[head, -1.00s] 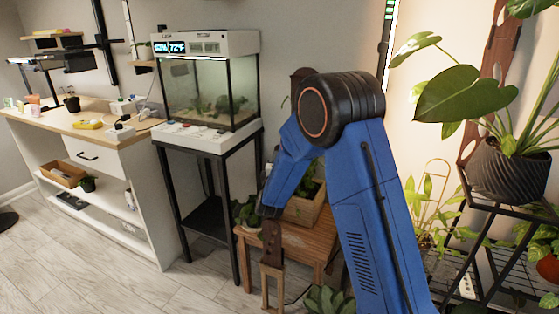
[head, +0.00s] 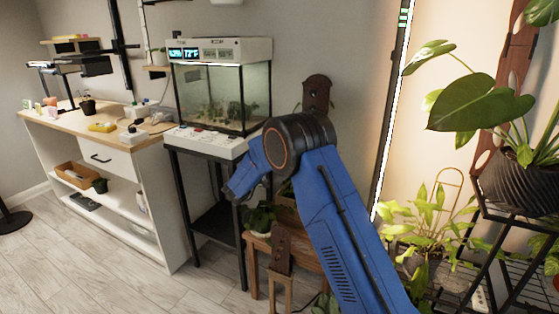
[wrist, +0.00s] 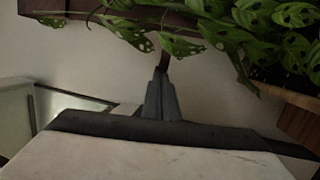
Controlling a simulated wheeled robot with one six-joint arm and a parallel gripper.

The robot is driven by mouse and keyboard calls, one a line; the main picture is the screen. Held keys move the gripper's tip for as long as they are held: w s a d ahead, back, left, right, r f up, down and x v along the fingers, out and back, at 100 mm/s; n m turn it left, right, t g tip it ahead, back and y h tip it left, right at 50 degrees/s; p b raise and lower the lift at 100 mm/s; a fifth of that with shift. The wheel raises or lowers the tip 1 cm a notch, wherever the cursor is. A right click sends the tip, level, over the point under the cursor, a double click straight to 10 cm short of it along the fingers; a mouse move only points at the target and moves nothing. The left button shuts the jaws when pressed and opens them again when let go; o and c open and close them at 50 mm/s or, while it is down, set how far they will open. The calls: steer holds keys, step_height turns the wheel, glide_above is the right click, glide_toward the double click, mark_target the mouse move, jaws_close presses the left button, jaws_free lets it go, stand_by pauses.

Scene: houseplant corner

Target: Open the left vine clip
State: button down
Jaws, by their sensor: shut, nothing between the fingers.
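I cannot make out the left vine clip in either view. In the wrist view, holed vine leaves (wrist: 180,46) hang from the top edge, in front of a brown board (wrist: 60,14). My gripper (wrist: 160,74) points up towards these leaves, with its grey fingers together and nothing seen between them. A thin brown strip (wrist: 163,55) shows just beyond the fingertips; I cannot tell whether they touch it.
A terrarium (head: 225,95) stands on a black stand left of my arm. A brown wooden plaque (head: 318,95) is on the wall behind. A wooden stool (head: 262,250) is below my arm. A black plant rack (head: 485,250) with pots stands right.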

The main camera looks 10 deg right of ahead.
steer(key=shift+w+d, duration=0.1)
steer(key=shift+w, duration=0.3)
steer(key=shift+w, duration=0.1)
stand_by(0.4)
steer(key=v, duration=1.7)
steer(key=w+d+r+m+t+y, duration=0.1)
steer(key=d+r+t+y, duration=0.1)
steer(key=r+y, duration=0.3)
steer(key=w+d+r+t+y, duration=0.1)
steer(key=w+d+r+y, duration=0.15)
steer(key=r, duration=0.45)
steer(key=s+d+r+g+y, duration=0.1)
steer(key=s+d+r+y, duration=0.3)
steer(key=s+r+y, duration=0.5)
steer(key=s+d+f+m+g, duration=0.2)
steer(key=s+d+f, duration=0.3)
steer(key=s, duration=1.1)
steer(key=s+d+f+m+g+h, duration=0.1)
steer(key=s+d+f+m+g, duration=0.2)
steer(key=s, duration=1.3)
steer(key=s+d+f+m+g, duration=0.2)
steer(key=s+d+f+g, duration=0.3)
steer(key=s, duration=1.2)
steer(key=d+f, duration=0.1)
steer(key=d, duration=0.2)
steer(key=shift+d+f+g+h, duration=0.15)
steer(key=shift+f+g+h, duration=0.15)
steer(key=shift+f+h, duration=0.05)
